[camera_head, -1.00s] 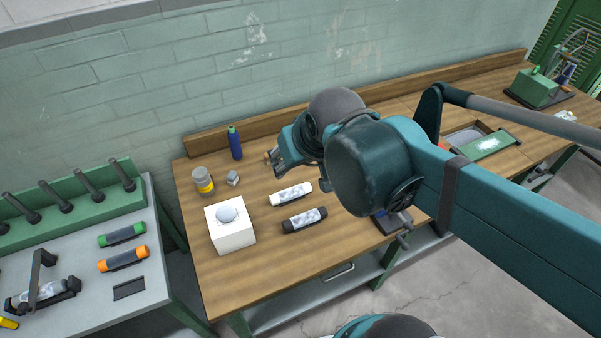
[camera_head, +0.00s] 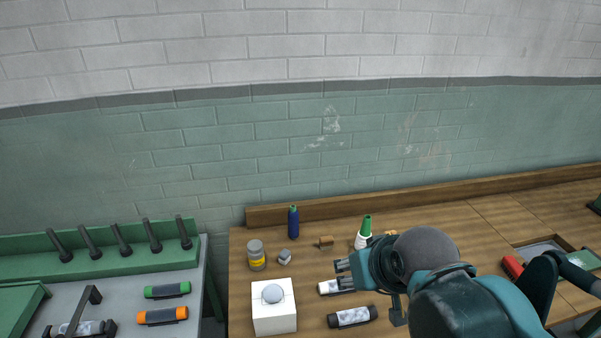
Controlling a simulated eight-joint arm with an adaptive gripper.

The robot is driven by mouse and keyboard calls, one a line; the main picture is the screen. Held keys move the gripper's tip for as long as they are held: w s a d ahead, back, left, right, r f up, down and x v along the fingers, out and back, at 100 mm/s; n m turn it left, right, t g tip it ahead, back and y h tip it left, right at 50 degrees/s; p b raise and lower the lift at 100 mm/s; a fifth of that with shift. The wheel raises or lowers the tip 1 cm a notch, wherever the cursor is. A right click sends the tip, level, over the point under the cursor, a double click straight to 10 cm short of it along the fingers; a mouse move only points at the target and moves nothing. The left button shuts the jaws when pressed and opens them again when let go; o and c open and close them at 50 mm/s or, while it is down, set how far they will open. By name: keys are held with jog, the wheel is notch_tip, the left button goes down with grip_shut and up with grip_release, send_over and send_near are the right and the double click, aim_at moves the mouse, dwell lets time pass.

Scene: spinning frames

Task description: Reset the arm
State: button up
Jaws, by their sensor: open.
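My gripper (camera_head: 343,274) is at the end of my teal arm, above the wooden workbench (camera_head: 245,316). Its fingers point left and are open, with nothing seen between them. In the picture the fingers overlap a white cylinder (camera_head: 326,288) on the bench; I cannot tell the height between them. A dark cylinder with a pale label (camera_head: 352,317) lies just below the gripper in the picture.
A grey side table (camera_head: 208,300) at left holds green (camera_head: 167,290) and orange (camera_head: 162,315) cylinders.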

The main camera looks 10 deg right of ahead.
notch_tip(320, 180, down, 7)
jog(key=b, duration=0.6)
jog(key=shift+b, duration=0.35)
dwell(0.6)
